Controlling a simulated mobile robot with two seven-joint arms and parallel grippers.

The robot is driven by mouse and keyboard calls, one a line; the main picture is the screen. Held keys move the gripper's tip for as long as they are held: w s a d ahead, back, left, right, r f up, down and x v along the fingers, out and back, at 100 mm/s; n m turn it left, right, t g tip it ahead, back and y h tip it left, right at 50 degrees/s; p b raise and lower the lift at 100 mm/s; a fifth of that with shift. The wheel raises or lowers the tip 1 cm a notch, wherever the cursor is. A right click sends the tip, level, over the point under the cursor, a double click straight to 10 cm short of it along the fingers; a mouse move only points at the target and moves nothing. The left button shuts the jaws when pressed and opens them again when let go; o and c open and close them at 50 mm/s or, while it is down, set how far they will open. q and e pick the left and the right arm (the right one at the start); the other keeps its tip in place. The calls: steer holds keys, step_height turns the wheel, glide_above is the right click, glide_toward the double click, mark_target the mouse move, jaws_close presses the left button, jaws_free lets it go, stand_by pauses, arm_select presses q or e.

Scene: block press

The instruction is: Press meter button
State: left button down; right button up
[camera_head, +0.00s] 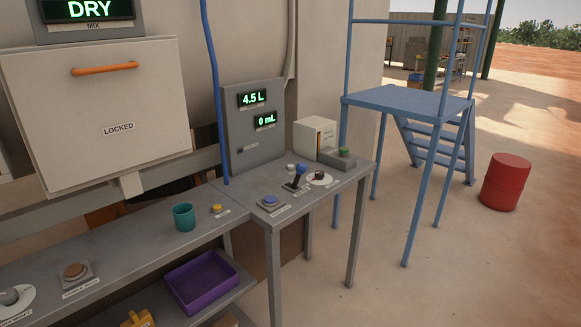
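Several buttons show, but their small labels are too blurred to read, so I cannot tell which is the meter button. A blue button (270,200) sits on a grey base near the front of the right table. A green button (344,151) sits on a grey box at that table's right end. A brown-orange button (74,271) is on the left bench, and a small yellow button (216,208) is near that bench's right end. An upright panel shows a "4.5 L" display (253,98) and a "0 mL" display (265,121). Neither gripper is in view.
A blue-handled lever (297,180) and a dark knob (319,176) stand near the blue button. A teal cup (184,217) stands on the left bench. A purple tray (203,282) lies below. A blue platform (410,101) and red drum (506,182) stand right. Open floor lies in front.

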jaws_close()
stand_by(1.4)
